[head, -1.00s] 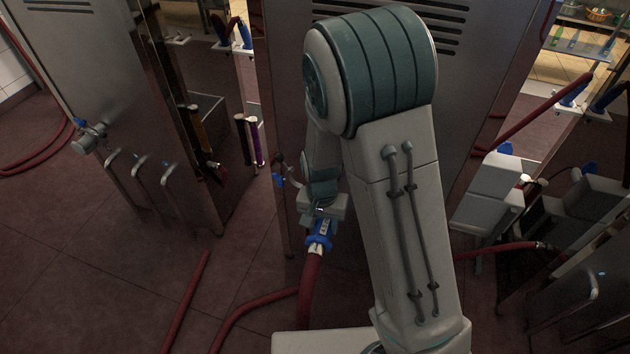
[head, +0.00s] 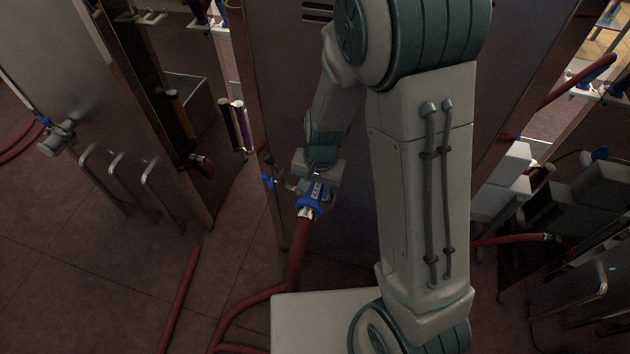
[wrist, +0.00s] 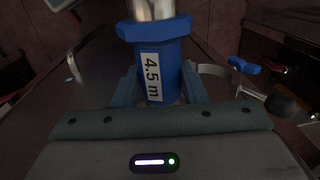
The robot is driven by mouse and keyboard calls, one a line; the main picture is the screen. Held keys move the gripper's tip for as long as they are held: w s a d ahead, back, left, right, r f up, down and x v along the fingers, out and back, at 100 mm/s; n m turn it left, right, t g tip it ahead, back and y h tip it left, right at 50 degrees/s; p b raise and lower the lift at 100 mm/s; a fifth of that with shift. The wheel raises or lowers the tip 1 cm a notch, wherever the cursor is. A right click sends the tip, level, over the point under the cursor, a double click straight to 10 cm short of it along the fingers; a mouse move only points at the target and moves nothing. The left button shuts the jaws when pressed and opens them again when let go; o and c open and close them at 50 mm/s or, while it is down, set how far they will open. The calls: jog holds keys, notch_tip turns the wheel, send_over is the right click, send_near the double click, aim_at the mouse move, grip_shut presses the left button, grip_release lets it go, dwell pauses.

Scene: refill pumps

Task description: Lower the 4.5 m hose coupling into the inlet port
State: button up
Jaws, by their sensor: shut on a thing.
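The blue hose coupling (wrist: 165,68) carries a white label reading 4.5 m and fills the middle of the wrist view. My gripper (wrist: 160,90) is shut on it, one finger on each side. In the head view the coupling (head: 311,196) hangs under my gripper (head: 314,186), with its red hose (head: 299,250) running down to the floor. The coupling looks slightly tilted there. A metal fitting with a blue lever (wrist: 244,65) is to the right of the coupling in the wrist view. I cannot tell whether it belongs to the inlet port.
A tall metal cabinet (head: 270,90) stands close behind my gripper. At left is another cabinet (head: 60,60) with bent metal handles (head: 102,180) in front. Red hoses (head: 180,300) lie on the floor. White boxes (head: 503,185) stand at right. Open floor (head: 60,290) shows at lower left.

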aim_at(318, 187)
notch_tip(318, 187, down, 2)
jog(key=shift+a+b, duration=0.15)
jog(key=shift+b, duration=0.6)
jog(key=shift+f+b, duration=3.1)
jog(key=shift+f, duration=0.55)
jog(key=shift+f, duration=0.25)
jog(key=o, duration=1.4)
jog(key=shift+c, duration=0.2)
jog(key=shift+s, duration=0.1)
jog(key=shift+r, duration=0.1)
jog(key=r+p, duration=0.1)
jog(key=r, duration=0.3)
jog(key=r+p, duration=0.1)
jog(key=r, duration=0.4)
jog(key=d+r+p, duration=0.1)
jog(key=r, duration=0.3)
jog(key=shift+s+d+r, duration=0.1)
jog(key=shift+r, duration=0.2)
jog(key=shift+r, duration=0.1)
